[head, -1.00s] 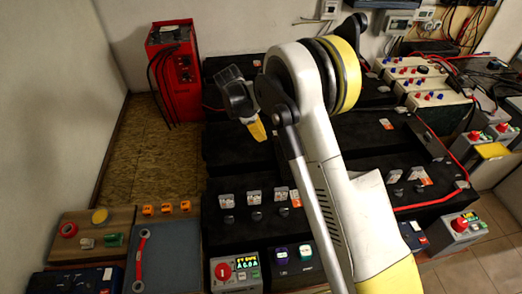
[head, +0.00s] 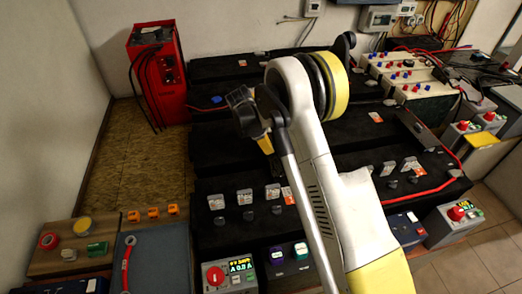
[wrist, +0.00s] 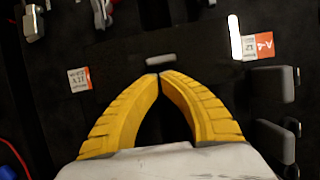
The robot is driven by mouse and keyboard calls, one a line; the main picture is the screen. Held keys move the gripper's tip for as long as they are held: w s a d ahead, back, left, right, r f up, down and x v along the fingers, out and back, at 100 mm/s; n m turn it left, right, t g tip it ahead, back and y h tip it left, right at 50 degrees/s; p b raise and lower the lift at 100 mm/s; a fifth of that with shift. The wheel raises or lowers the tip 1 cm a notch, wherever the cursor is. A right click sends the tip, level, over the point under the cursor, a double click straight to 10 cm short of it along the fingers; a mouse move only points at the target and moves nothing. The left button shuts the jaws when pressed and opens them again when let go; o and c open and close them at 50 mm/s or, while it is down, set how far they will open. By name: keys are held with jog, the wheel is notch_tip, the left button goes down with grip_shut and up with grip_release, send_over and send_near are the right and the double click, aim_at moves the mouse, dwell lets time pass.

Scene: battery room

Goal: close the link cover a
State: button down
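My gripper (head: 266,146) hangs over the black battery blocks in the head view, pointing down. In the wrist view its yellow fingertips (wrist: 161,75) meet with nothing visible held between them. A small grey tab (wrist: 160,60) lies just beyond the tips; I cannot tell whether they touch. Several pale upright link covers stand in the front row, including a left one (head: 216,201), a middle one (head: 245,197) and a right one (head: 273,191). More covers (head: 388,168) stand to the right behind my arm.
A red charger (head: 157,75) stands at the back left. A control box with a red knob (head: 229,275) sits in front; another (head: 454,223) is at the right. A wooden board (head: 60,260) and a blue-grey mat (head: 155,255) lie front left. A red cable (head: 428,188) crosses the right-hand blocks.

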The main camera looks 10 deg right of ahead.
jog(key=shift+d, duration=0.2)
jog(key=d, duration=1.1)
jog(key=shift+d, duration=0.15)
